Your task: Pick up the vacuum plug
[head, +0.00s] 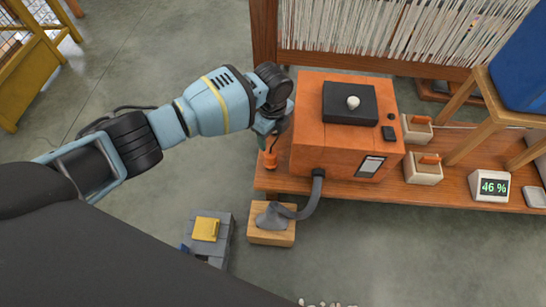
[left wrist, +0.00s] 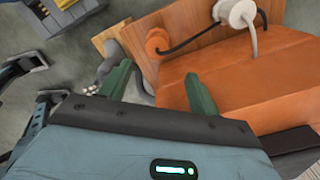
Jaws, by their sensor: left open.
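An orange plug-like piece (head: 269,158) with a black cord stands on the bench's left end, beside the orange box (head: 310,145). In the left wrist view the orange piece (left wrist: 158,42) shows beyond the fingers, and a white round piece with a pale cord (left wrist: 237,12) is to its right. I cannot tell for certain which is the vacuum plug; the orange one looks most like it.
A grey hose (head: 313,198) runs from the orange box down to a wooden block (head: 270,238). A grey crate (head: 222,240) with a yellow item stands on the floor. White-framed boxes (head: 423,175) and a display (head: 489,187) are on the right.

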